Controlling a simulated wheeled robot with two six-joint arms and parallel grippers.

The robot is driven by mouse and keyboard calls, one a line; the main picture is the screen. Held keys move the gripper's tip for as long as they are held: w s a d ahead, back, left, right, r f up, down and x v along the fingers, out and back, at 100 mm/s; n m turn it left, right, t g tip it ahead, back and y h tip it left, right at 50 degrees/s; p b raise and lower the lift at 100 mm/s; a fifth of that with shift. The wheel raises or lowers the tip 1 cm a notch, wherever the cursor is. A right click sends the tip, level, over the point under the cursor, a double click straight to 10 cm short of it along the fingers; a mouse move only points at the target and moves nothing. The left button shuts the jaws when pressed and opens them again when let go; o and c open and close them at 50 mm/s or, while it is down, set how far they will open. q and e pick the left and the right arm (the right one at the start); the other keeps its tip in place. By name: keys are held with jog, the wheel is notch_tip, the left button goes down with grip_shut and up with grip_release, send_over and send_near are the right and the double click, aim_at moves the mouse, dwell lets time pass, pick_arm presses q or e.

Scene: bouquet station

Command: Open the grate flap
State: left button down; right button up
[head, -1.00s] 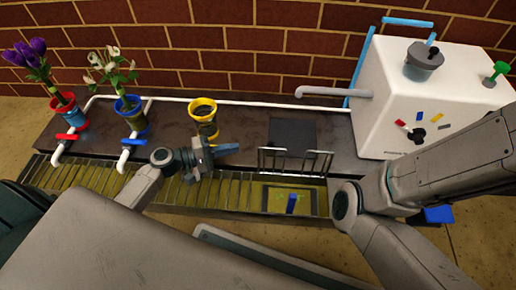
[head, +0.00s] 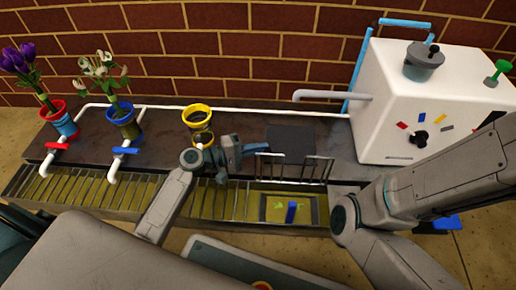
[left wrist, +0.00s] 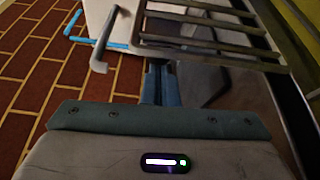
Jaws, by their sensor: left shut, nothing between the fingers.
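The grate flap (head: 293,168) stands raised on edge above the right part of the trough, its bars pointing up. An uncovered bay with a framed floor (head: 275,215) lies in front of it. My left gripper (head: 257,148) is shut and empty, its fingertips close to the flap's upper left corner. In the left wrist view the shut fingers (left wrist: 158,82) point towards the flap's bars (left wrist: 205,38), which cross just ahead of them. I cannot tell whether they touch. The fingers of my right gripper are not in view.
A small blue upright piece (head: 291,212) stands in the bay. Fixed slats (head: 100,190) cover the trough to the left. A yellow-rimmed pot (head: 197,125) is behind my left wrist. A white machine (head: 420,100) stands at the right; a dark square plate (head: 290,140) lies behind the flap.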

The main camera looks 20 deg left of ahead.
pick_arm(q)
jog(key=shift+s+d+r+p, duration=0.2)
jog(key=shift+s+r+p, duration=0.4)
jog(key=shift+p, duration=0.4)
jog(key=shift+s, duration=0.4)
jog(key=shift+s+d+f, duration=0.1)
jog(key=shift+f, duration=0.1)
